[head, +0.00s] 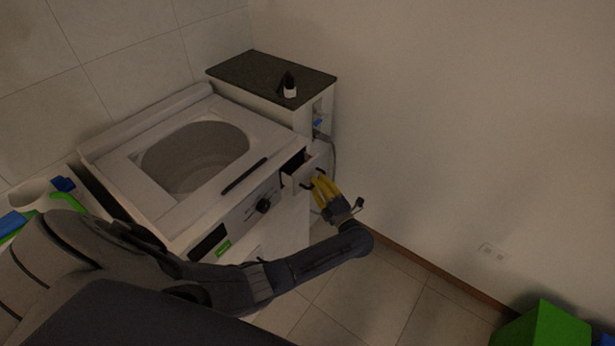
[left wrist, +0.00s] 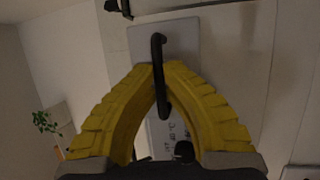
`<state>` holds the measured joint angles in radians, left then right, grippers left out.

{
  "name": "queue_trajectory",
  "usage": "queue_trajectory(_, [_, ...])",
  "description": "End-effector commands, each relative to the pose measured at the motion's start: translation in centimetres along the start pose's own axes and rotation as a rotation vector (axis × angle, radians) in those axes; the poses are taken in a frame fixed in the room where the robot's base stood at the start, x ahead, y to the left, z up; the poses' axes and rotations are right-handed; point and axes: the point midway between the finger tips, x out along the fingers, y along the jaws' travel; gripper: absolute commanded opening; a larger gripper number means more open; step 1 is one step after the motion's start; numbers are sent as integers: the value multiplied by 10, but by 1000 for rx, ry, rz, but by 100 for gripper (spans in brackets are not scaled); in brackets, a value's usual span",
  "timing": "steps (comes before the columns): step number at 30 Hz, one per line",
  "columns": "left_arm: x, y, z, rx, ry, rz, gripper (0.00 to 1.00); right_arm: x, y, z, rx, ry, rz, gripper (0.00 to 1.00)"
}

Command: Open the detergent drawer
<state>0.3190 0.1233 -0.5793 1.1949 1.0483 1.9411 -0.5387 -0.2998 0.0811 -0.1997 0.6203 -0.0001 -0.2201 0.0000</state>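The detergent drawer (head: 299,177) is at the right end of the washing machine's front panel. It stands partly out, with a dark gap behind its front. Its pale front also shows in the left wrist view (left wrist: 188,38), with a black bar handle (left wrist: 158,47). My left gripper (head: 319,183) has yellow fingers and is at the drawer front. In the left wrist view its fingertips (left wrist: 163,68) close in on both sides of the handle. My right gripper is not in view.
The white washing machine (head: 118,165) has an open round top, a knob (head: 264,205) and a dark display. A dark-topped cabinet (head: 255,72) with a small bottle (head: 289,88) stands behind it. A green box (head: 545,325) is at lower right. The floor between is clear.

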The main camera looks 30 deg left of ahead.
Motion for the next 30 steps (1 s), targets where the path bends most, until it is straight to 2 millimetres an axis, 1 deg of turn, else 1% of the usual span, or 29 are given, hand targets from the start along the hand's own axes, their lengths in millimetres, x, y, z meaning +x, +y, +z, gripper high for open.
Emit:
queue_trajectory(1, [-10,2,6,-2,-3,-4,0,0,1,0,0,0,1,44])
queue_trajectory(3, [-21,5,10,-2,-4,-3,0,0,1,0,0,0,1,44])
queue_trajectory(9, [-42,10,19,-1,-3,0,0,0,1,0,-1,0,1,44])
queue_trajectory(13, [-47,12,22,-1,-5,2,0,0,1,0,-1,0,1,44])
queue_trajectory(22, [-47,12,22,-1,-5,4,0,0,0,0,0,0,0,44])
queue_trajectory(23, [-47,13,22,-1,-6,4,8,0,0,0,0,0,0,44])
queue_trajectory(24, [-47,12,22,-1,-5,4,13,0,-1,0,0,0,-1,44])
queue_trajectory(29, [-47,11,21,0,-4,3,32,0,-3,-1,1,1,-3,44])
queue_trajectory(30, [-47,11,21,0,-3,3,32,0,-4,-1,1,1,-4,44])
